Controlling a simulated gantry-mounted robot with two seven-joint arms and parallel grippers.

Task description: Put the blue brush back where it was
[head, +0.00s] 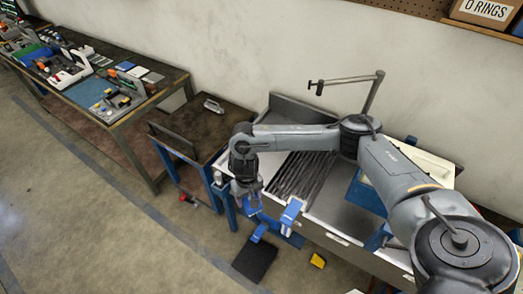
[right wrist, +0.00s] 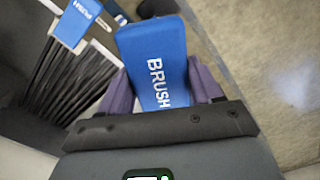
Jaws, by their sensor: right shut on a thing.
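My right gripper (head: 247,194) hangs at the front left of the sink counter. In the right wrist view its purple fingers (right wrist: 162,88) are shut on the blue brush (right wrist: 152,50), marked BRUSH in white letters. In the head view the gripper mostly hides the held brush. A second blue piece with white lettering (right wrist: 78,20) lies to the left of the brush in the right wrist view; its text is too unclear to read. A blue piece (head: 291,212) also shows at the counter's front edge in the head view. My left gripper is not in view.
The sink counter (head: 338,240) has a dark ribbed drainboard (head: 303,173) and a tap (head: 372,92). A brown side table (head: 190,125) stands left of it. A black pad (head: 255,260) and a yellow item (head: 318,261) are on the floor in front.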

